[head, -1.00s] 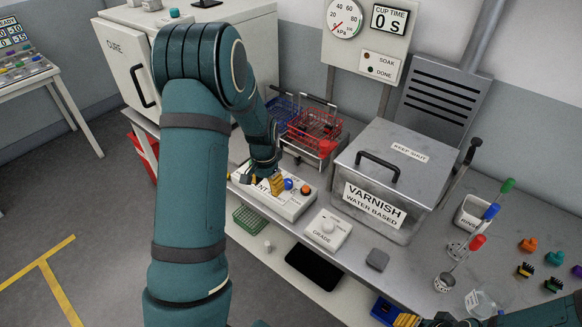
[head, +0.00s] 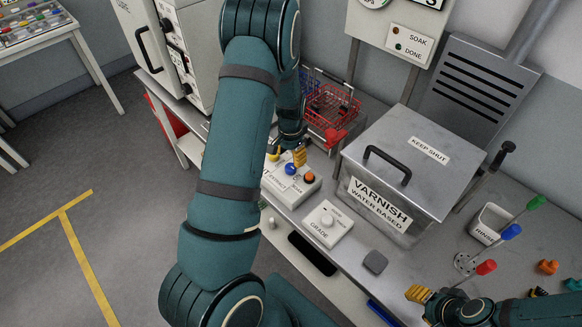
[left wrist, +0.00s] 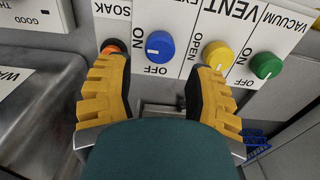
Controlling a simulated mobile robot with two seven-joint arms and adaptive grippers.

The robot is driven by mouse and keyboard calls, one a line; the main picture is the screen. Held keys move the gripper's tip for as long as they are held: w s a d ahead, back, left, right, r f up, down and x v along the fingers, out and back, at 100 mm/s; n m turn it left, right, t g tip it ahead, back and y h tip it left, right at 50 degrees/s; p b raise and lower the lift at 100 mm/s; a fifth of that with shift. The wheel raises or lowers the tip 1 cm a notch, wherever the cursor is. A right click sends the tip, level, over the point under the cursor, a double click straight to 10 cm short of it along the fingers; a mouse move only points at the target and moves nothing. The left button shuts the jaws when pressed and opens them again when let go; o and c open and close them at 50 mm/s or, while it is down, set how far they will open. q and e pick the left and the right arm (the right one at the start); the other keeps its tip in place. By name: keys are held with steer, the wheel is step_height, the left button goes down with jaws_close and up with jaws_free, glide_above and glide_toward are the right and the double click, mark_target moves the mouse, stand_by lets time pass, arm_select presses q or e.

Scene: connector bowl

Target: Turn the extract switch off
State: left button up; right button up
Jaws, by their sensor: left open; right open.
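The control box (head: 277,187) carries the EXTRACT label and a blue knob (head: 291,168). In the left wrist view, the blue knob (left wrist: 160,46) has ON to its left and OFF below. Its white mark seems to point left, toward ON. My left gripper (head: 286,157) is open above the box. My right gripper (head: 420,296) is open at the lower right, away from the box.
A yellow knob (left wrist: 218,55) and a green knob (left wrist: 265,65) lie right of the blue one. An orange button (head: 309,177) is close by. The grade box (head: 327,224), varnish tank (head: 395,195) and red basket (head: 331,107) stand around.

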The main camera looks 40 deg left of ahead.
mark_target(291, 166)
arm_select(q)
step_height(291, 166, down, 6)
steer(key=shift+f, duration=0.2)
steer(key=c, duration=0.9)
